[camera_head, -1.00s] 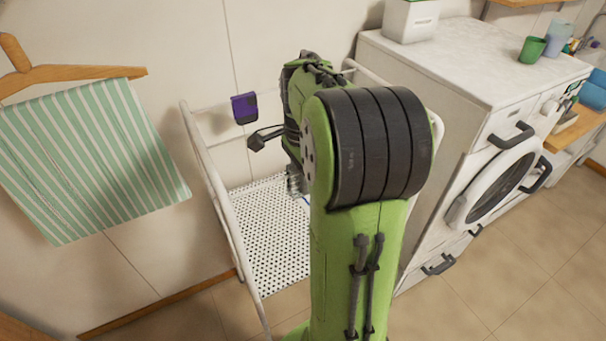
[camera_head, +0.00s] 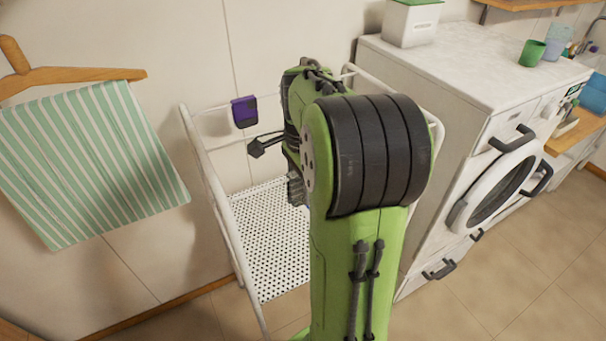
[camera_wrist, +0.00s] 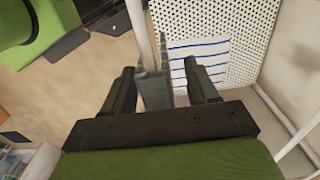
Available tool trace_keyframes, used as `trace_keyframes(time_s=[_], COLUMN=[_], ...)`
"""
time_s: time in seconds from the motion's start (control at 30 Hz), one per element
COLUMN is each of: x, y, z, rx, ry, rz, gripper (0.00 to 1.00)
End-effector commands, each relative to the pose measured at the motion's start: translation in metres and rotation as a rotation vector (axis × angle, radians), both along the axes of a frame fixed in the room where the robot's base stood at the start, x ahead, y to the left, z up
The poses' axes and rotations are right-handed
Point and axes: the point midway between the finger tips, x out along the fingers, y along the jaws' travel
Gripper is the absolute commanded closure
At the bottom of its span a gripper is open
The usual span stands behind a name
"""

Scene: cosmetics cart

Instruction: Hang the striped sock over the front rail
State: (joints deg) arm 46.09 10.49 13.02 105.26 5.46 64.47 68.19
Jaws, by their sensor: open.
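My gripper (camera_wrist: 159,74) shows in the wrist view with its two dark fingers apart. A white rail (camera_wrist: 142,24) runs down between the fingertips. A grey, cloth-like piece (camera_wrist: 154,90) is between the fingers at the rail; I cannot tell if it is part of the sock. A white cloth with blue stripes, seemingly the striped sock (camera_wrist: 208,50), shows just right of the rail, partly behind the right finger, against the perforated shelf. Whether it hangs or lies there is unclear.
The white rack has a perforated shelf (camera_head: 265,240) and a left side rail (camera_head: 207,170). A purple item (camera_head: 244,111) hangs on its back rail. A green striped towel (camera_head: 90,160) hangs at left. A white washing machine (camera_head: 480,150) stands close on the right.

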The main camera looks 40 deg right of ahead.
Motion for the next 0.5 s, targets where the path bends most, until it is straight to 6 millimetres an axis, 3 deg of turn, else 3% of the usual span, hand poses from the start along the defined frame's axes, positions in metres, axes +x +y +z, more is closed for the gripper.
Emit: trace_keyframes(time_s=[0.17,0.5], x=[0.001,0.001], y=[0.0,0.0], z=[0.035,0.131], rx=[-0.004,-0.003], ry=[-0.005,-0.003], rz=[0.001,0.001], gripper=[0.42,0.42])
